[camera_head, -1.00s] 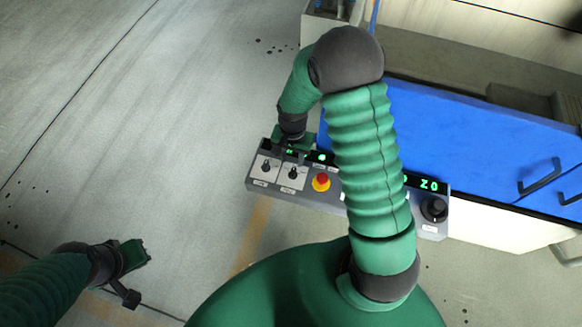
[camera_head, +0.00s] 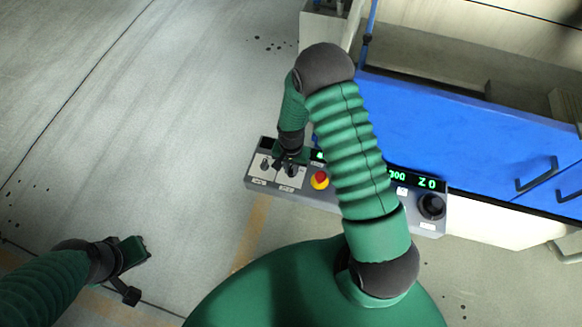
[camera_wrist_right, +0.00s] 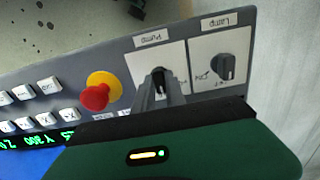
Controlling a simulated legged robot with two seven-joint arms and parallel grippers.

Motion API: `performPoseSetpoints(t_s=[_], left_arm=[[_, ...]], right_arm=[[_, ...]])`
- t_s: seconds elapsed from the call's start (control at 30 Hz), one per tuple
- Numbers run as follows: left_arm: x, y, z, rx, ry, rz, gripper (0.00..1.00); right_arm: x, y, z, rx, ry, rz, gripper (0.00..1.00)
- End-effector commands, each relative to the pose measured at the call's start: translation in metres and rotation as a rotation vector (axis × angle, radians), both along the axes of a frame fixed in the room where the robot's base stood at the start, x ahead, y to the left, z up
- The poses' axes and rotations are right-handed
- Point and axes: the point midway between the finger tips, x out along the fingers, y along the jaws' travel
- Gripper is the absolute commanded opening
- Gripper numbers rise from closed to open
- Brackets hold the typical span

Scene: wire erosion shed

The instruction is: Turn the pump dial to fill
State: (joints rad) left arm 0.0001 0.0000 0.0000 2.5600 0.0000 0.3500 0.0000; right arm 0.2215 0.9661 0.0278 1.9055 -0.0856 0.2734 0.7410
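The pump dial (camera_wrist_right: 158,76) is a dark knob on a white plate labelled Pump in the right wrist view, partly hidden by my right gripper. My right gripper (camera_wrist_right: 160,88) is at this dial, its grey fingers close along both sides of the knob; whether they press on it I cannot tell. The knob's pointer and most plate markings are covered. In the head view my right gripper (camera_head: 287,163) reaches down onto the left part of the control panel (camera_head: 335,197). My left gripper (camera_head: 132,256) is over the floor at lower left, away from the panel, its opening unclear.
The lamp dial (camera_wrist_right: 226,67) sits beside the pump plate. A red and yellow stop button (camera_head: 320,180) is on the pump dial's other side. A large black knob (camera_head: 431,206) is at the panel's right end. A blue cabinet surface (camera_head: 455,140) lies behind the panel.

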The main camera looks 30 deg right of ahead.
Motion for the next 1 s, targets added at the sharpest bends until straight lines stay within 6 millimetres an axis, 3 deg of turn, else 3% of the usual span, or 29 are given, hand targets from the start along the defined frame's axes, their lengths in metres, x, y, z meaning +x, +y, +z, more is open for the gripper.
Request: performPoseSetpoints(t_s=[0.57, 1.0], left_arm=[[0.0000, 0.0000, -0.0011, 0.000, 0.000, 0.000, 0.00], [0.0000, 0.0000, -0.0038, 0.000, 0.000, 0.000, 0.00]], right_arm=[[0.0026, -0.0012, 0.0006, -0.002, -0.007, 0.065, 0.00], [0.0038, -0.0010, 0.0013, -0.002, -0.010, 0.409, 0.00]])
